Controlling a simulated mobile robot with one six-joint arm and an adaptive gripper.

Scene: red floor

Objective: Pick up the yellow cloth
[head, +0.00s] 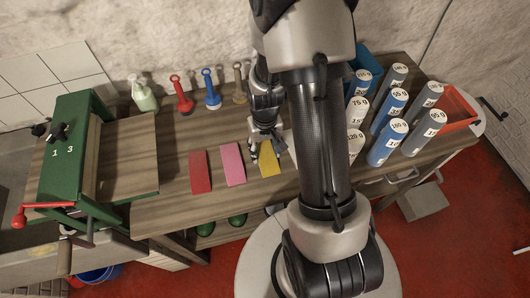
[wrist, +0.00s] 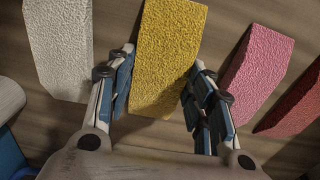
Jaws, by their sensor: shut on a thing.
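The yellow cloth (head: 269,166) is a flat block-like piece on the wooden bench, right of the pink cloth. In the wrist view the yellow cloth (wrist: 167,50) runs between the two fingers of my gripper (wrist: 161,72), one finger along each long edge. My gripper (head: 266,150) is shut on the yellow cloth near its middle. In the head view my gripper and arm hide part of it. I cannot tell any gap between the cloth and the bench.
A pink cloth (head: 232,164) and a red cloth (head: 200,172) lie to the left. A white cloth (wrist: 60,45) lies on the other side. Labelled cylinders (head: 388,142) crowd the bench's right.

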